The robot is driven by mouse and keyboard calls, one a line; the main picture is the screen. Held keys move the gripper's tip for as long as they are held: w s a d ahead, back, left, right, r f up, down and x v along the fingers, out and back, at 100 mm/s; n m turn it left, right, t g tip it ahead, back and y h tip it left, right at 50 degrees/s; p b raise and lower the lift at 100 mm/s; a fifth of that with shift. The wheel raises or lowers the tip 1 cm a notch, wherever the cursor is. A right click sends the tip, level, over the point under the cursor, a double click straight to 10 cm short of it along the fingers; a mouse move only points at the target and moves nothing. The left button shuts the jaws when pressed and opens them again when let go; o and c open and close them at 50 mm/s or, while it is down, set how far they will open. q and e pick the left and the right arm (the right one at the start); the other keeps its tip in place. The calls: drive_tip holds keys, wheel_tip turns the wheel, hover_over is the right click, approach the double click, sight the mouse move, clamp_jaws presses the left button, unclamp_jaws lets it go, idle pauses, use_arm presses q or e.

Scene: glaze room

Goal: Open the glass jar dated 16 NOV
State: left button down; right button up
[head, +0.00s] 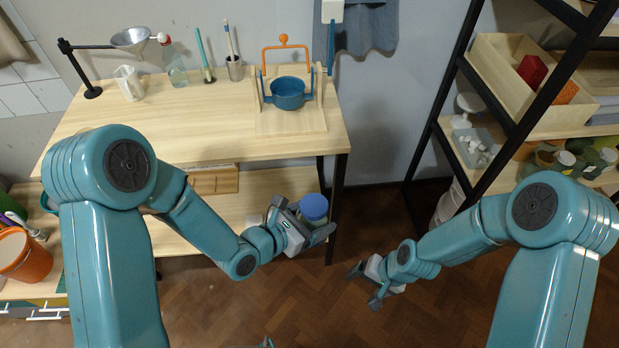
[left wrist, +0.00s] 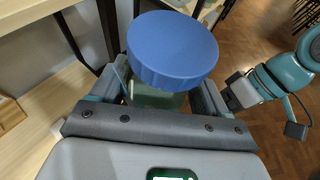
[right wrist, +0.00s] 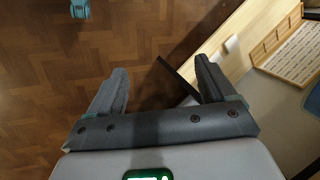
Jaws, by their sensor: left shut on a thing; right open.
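A glass jar (head: 313,222) with a blue lid (head: 315,206) is held upright, or nearly so, by my left gripper (head: 306,220), in front of the table's right end. In the left wrist view the blue lid (left wrist: 172,45) sits on the pale greenish jar body (left wrist: 155,97), between the shut fingers. No date label shows on it. My right gripper (head: 364,286) is open and empty over the floor, lower and to the right of the jar. In the right wrist view its fingers (right wrist: 162,70) are spread with nothing between them.
The wooden table (head: 185,145) carries a blue pot (head: 288,93) in a wooden stand, a bottle (head: 174,70) and a white jug (head: 129,84). A black-framed shelf (head: 446,100) stands at right. An orange bucket (head: 24,258) is at lower left. The floor between table and shelf is clear.

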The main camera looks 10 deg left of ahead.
drive_tip(key=w+a+r+m, duration=0.1)
drive_tip(key=w+a+r, duration=0.2)
drive_tip(key=w+r, duration=0.4)
drive_tip(key=m+h, duration=0.2)
drive_tip(key=h, duration=0.2)
approach(309, 203)
drive_tip(key=shift+w+d+f+g, duration=0.2)
drive_tip(key=shift+w+d+g, duration=0.05)
drive_tip(key=shift+w+g, duration=0.1)
wheel_tip(309, 203, down, 8)
drive_tip(key=shift+r, duration=0.1)
drive_tip(key=c, duration=1.1)
drive_tip(key=n, duration=0.7)
drive_tip(key=shift+s+a+r, duration=0.1)
drive_tip(key=shift+s+a, duration=0.05)
drive_tip(key=shift+a, duration=0.1)
